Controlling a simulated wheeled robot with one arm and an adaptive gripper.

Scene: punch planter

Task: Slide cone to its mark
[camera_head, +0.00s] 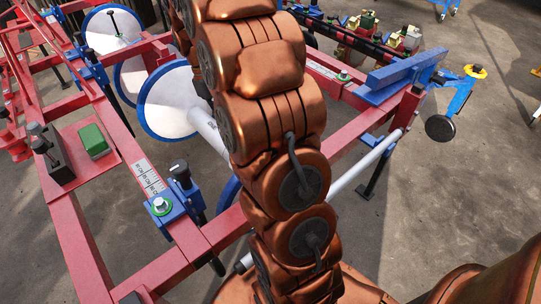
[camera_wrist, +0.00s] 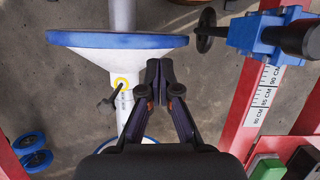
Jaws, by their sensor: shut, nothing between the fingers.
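A white cone (camera_head: 160,98) with a blue rim stands on a white shaft (camera_head: 345,180), left of my arm in the head view. In the wrist view the blue-rimmed cone (camera_wrist: 85,55) spans the upper left. A centimetre scale (camera_wrist: 265,95) lies on the red beam at right; I cannot tell which mark belongs to the cone.
Red frame beams (camera_head: 75,225) surround the cone. A blue clamp (camera_head: 180,203) sits on the near beam and another blue clamp (camera_wrist: 270,35) shows in the wrist view. A green block (camera_head: 93,140) lies on a red plate. More blue-rimmed cones (camera_head: 105,30) stand behind.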

